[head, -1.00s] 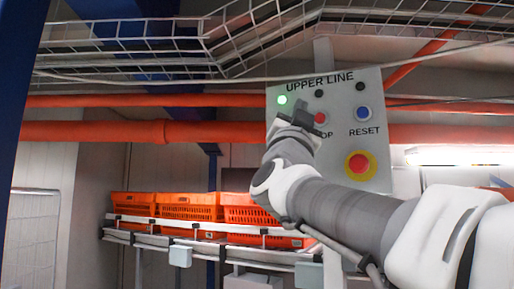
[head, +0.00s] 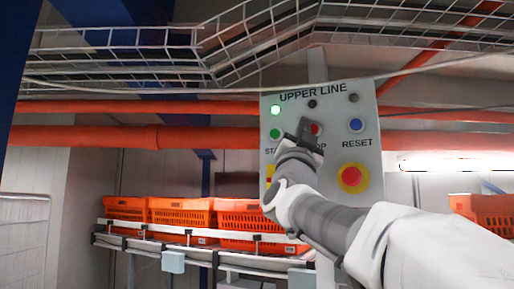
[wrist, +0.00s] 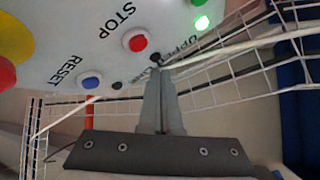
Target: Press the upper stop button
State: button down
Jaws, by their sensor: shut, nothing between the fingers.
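The grey control panel (head: 333,112), labelled UPPER LINE, stands ahead. Its red stop button (head: 316,128) is partly covered by my gripper (head: 304,124) in the head view. In the wrist view the stop button (wrist: 138,43) is clear to see under the word STOP. My gripper (wrist: 157,72) is shut and empty, its tips pointing at the panel, beside the stop button and close to a small dark lamp. I see a gap between tips and button in the wrist picture; whether the tips touch the panel I cannot tell.
The panel also has a lit green lamp (head: 275,111), a green button (head: 275,134), a blue reset button (head: 355,125) and a red emergency button (head: 352,177) on yellow. Orange totes (head: 183,212) sit on a conveyor behind. A wire cable tray (head: 240,45) runs above.

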jog(key=shift+w+d, duration=0.35)
jog(key=shift+w, duration=0.2)
jog(key=shift+w+d, duration=0.3)
jog(key=shift+w, duration=0.25)
jog(key=shift+w, duration=0.1)
dwell(1.2)
jog(key=shift+w+d, duration=0.25)
jog(key=shift+w, duration=0.05)
jog(key=shift+w+d, duration=0.2)
jog(key=shift+w, duration=0.15)
dwell(0.8)
jog(key=shift+s, duration=0.1)
jog(key=shift+s+a+b, duration=0.45)
jog(key=shift+s, duration=0.15)
jog(key=shift+s, duration=0.1)
